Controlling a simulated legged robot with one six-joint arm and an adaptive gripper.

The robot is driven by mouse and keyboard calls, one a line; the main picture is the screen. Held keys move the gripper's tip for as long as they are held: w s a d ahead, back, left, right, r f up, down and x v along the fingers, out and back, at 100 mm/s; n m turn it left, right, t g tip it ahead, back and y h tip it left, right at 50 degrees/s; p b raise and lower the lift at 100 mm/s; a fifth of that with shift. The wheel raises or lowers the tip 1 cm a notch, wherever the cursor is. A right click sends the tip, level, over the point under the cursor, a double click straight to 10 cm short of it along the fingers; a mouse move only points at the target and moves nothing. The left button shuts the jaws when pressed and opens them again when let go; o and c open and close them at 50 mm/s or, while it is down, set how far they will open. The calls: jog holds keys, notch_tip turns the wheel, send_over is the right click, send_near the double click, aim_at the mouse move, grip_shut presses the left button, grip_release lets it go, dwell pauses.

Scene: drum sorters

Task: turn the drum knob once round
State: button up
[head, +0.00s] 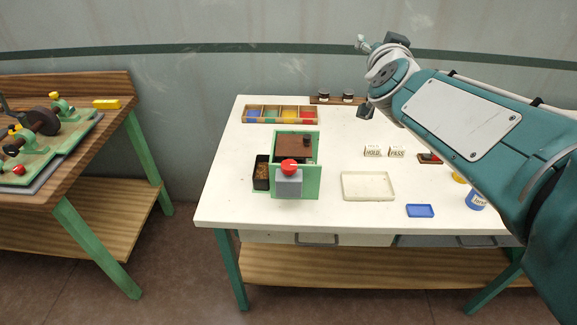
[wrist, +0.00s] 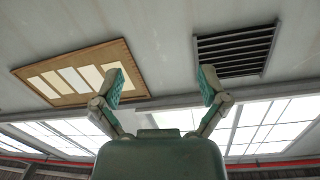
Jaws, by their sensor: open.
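The drum sorter (head: 310,185) is a green-framed box with a brown top, standing on the left half of the white table (head: 340,217). A red knob (head: 289,167) is on its front, above a grey block. In the wrist view my gripper (wrist: 160,85) is open and empty, its two green-padded fingers wide apart. It points up at the wall and ceiling, with no drum in sight. In the head view my arm is raised at the right, its end (head: 366,75) high above the back of the table and well away from the knob.
A black bin (head: 261,172) adjoins the sorter's left side. A divided tray of coloured compartments (head: 248,114) lies behind. A cream tray (head: 369,198), blue tray (head: 420,211), HOLD block (head: 373,151) and PASS block (head: 397,152) are to the right. A wooden bench (head: 80,160) stands left, across a gap.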

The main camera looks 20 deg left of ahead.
jog(key=s+d+f+n+g, duration=0.1)
jog(key=s+d+f+g, duration=0.3)
jog(key=s, duration=0.3)
jog(key=s+d+f+n+g, duration=0.1)
jog(key=s+d+f+g, duration=0.15)
jog(key=s+f, duration=0.45)
jog(key=n+t+y, duration=0.3)
jog(key=t+y, duration=0.1)
jog(key=t, duration=0.2)
send_near(290, 172)
jog(key=w, duration=0.1)
jog(key=x, duration=1.1)
jog(key=shift+a+f, duration=0.1)
jog(key=shift+a, duration=0.15)
jog(key=c, duration=1.2)
